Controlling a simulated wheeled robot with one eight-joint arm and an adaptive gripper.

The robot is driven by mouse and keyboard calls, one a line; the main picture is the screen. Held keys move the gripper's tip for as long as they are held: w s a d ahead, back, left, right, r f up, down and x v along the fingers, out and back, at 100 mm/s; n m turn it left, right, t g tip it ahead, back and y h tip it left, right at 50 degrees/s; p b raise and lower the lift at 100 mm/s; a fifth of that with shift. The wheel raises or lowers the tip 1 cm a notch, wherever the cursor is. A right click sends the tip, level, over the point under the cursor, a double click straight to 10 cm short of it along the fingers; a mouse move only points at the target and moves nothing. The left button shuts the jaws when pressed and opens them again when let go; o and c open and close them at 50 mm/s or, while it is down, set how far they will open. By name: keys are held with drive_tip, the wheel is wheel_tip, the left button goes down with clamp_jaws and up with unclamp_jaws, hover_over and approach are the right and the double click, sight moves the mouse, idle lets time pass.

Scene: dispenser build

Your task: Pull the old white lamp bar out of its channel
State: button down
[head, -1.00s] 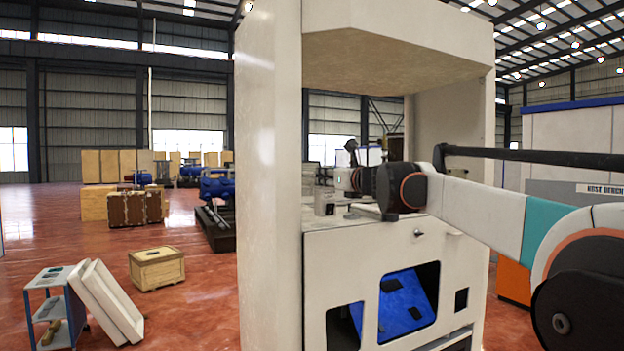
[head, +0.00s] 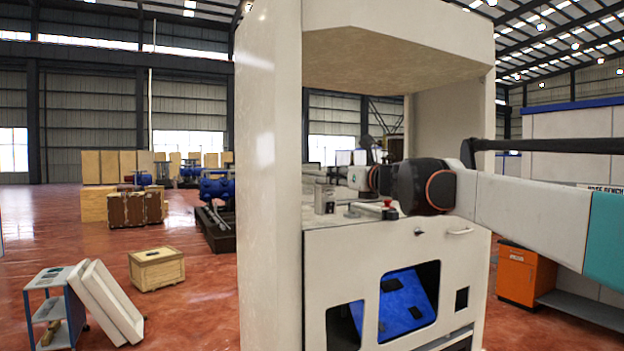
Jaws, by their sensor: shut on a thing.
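My arm reaches from the right into the open bay of the white dispenser cabinet (head: 268,180). My gripper (head: 368,145) is a small dark shape at the far end of the wrist, above the cabinet's worktop. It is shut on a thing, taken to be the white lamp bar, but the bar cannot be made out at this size. The lamp channel is not discernible either; the cabinet's hood (head: 395,55) hangs above the bay.
On the worktop stand a small metal block (head: 324,197) and a red knob (head: 388,202). The cabinet front has a handle (head: 460,231) and a window onto a blue panel. An orange drawer unit (head: 526,278) stands at right. A cart (head: 52,305) and crate (head: 157,268) are at left.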

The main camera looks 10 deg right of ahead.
drive_tip(key=shift+d+v, duration=0.25)
drive_tip(key=shift+v, duration=9.2)
drive_tip(key=x, duration=0.6)
drive_tip(key=shift+a+r, duration=0.1)
drive_tip(key=shift+r, duration=0.25)
